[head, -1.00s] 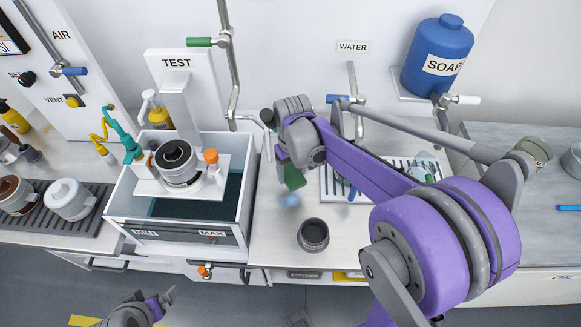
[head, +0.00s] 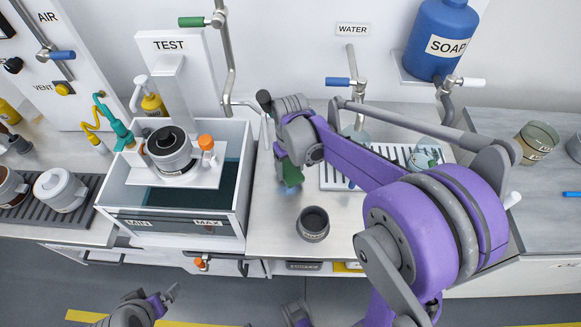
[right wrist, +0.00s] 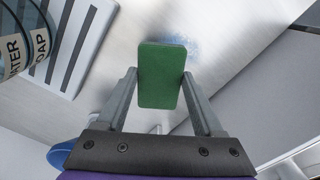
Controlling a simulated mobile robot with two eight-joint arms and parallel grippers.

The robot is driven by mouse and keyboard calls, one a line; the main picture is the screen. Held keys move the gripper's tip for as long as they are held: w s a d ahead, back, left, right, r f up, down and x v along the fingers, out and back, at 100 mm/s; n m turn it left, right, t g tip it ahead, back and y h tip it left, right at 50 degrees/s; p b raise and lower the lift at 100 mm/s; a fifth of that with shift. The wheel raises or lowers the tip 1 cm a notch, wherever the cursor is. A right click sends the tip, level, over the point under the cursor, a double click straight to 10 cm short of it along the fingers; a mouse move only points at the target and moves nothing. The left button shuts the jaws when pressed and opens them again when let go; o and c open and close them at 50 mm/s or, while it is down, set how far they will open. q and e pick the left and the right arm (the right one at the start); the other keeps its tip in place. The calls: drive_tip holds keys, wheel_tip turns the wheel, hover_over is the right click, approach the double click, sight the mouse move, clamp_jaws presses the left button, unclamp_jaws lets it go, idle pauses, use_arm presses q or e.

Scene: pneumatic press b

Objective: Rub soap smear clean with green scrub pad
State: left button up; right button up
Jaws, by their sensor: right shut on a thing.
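The green scrub pad (right wrist: 161,75) is held between the two fingers of my right gripper (right wrist: 160,82), which is shut on it. In the head view the pad (head: 292,174) shows below my right wrist, over the light counter, with the gripper's fingers mostly hidden. The soap smear (right wrist: 182,47) is a faint bluish patch just beyond the pad's far edge in the right wrist view. In the head view the smear (head: 285,191) is a small bluish spot right beside the pad. Whether the pad touches the counter is unclear. My left gripper (head: 168,300) is low at the left, its jaws unclear.
A dark cup (head: 313,224) stands in front of the smear. The white test tank (head: 240,200) is left of the pad. A slatted drain tray (head: 328,178) with glassware lies right. The blue soap tank (head: 440,40) and water tap (head: 352,75) are behind.

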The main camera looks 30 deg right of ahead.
sight(290, 181)
drive_tip(key=shift+f+b, duration=0.75)
drive_tip(key=shift+f, duration=0.3)
drive_tip(key=shift+s+a+r, duration=0.1)
drive_tip(key=shift+s+a, duration=0.35)
drive_tip(key=shift+s, duration=0.35)
drive_tip(key=shift+s+a+r, duration=0.1)
drive_tip(key=shift+s+a, duration=0.35)
drive_tip(key=shift+s, duration=0.3)
drive_tip(key=shift+s+a+f, duration=0.1)
drive_tip(key=shift+s+a, duration=0.4)
drive_tip(key=shift+s, duration=0.25)
drive_tip(key=shift+s+a+f, duration=0.1)
drive_tip(key=shift+s+a, duration=0.35)
drive_tip(key=shift+s, duration=0.3)
drive_tip(key=shift+r+p, duration=0.1)
drive_tip(key=shift+p, duration=0.2)
drive_tip(key=shift+w+d+b, duration=0.15)
drive_tip(key=shift+w+d, duration=0.35)
drive_tip(key=shift+w, duration=0.3)
drive_tip(key=shift+w+d+b, duration=0.15)
drive_tip(key=shift+w+d, duration=0.35)
drive_tip(key=shift+w, duration=0.25)
